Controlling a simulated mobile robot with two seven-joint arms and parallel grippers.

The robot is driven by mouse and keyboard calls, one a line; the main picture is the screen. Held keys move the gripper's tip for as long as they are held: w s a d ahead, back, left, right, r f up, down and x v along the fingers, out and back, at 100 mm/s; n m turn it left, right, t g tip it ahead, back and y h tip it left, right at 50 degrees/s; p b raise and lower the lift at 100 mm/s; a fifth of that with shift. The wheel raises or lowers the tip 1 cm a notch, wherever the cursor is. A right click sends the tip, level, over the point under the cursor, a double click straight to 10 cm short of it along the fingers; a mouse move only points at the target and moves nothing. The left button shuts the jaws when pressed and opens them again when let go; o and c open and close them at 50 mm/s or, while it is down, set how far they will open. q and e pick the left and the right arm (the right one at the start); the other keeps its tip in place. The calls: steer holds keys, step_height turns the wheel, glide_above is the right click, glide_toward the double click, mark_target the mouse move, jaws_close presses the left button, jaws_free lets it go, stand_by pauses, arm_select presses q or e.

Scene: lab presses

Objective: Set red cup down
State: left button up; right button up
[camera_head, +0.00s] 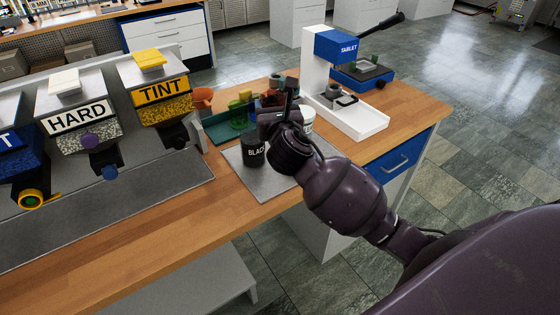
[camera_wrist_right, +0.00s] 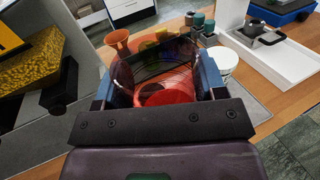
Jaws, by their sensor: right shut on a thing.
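My right gripper (camera_head: 277,103) is shut on the red cup, over the far part of the grey mat (camera_head: 270,187). In the right wrist view, the see-through red cup (camera_wrist_right: 166,94) stands between the two blue-grey fingers of the gripper (camera_wrist_right: 158,82). In the head view, the gripper and wrist mostly hide the cup. I cannot tell whether its base touches anything. My left gripper is not in view.
A black tub (camera_head: 253,152) stands on the mat left of my wrist, and a white tub (camera_head: 307,121) stands to the right. A green cup (camera_head: 238,114) and orange funnel (camera_head: 203,98) are by the teal tray (camera_head: 217,133). The TABLET press (camera_head: 322,55) stands behind right; the TINT dispenser (camera_head: 163,93) is left.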

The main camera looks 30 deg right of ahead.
step_height(320, 180, down, 16)
steer(key=b, duration=0.4)
steer(key=shift+d+f, duration=0.1)
step_height(320, 180, down, 4)
steer(key=shift+r+b, duration=0.1)
steer(key=shift+b, duration=0.85)
steer(key=shift+r, duration=0.15)
steer(key=o, duration=0.9)
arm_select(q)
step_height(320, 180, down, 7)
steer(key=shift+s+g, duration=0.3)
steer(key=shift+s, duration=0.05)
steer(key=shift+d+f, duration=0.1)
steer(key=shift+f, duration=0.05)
